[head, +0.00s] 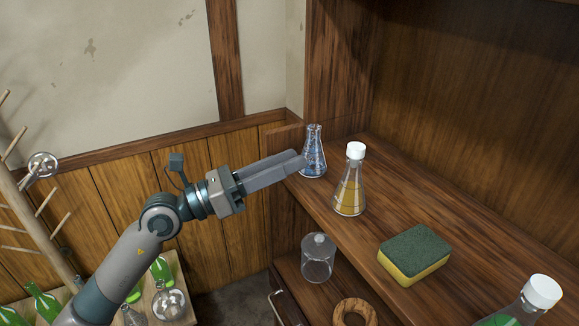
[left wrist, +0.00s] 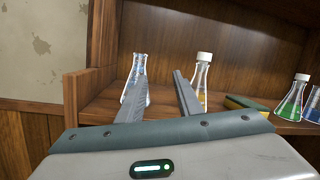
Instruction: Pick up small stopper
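No separate small stopper can be made out in either view. White stoppers sit on the yellow flask (head: 349,196) and on the green flask (head: 503,319) at the lower right. The blue flask (head: 313,158) has an open neck and stands at the shelf's left end. My left gripper (head: 300,160) is at the shelf edge, its fingers overlapping the blue flask in the head view; I cannot tell if they touch. In the left wrist view the fingers (left wrist: 160,80) are apart with nothing seen between them. My right gripper is not in view.
A green and yellow sponge (head: 414,256) lies on the wooden shelf (head: 385,160). Below are a clear glass vessel (head: 317,259) and a cork ring (head: 353,313). A wooden peg rack (head: 40,225) and green bottles (head: 43,303) are at left. The wall is close behind.

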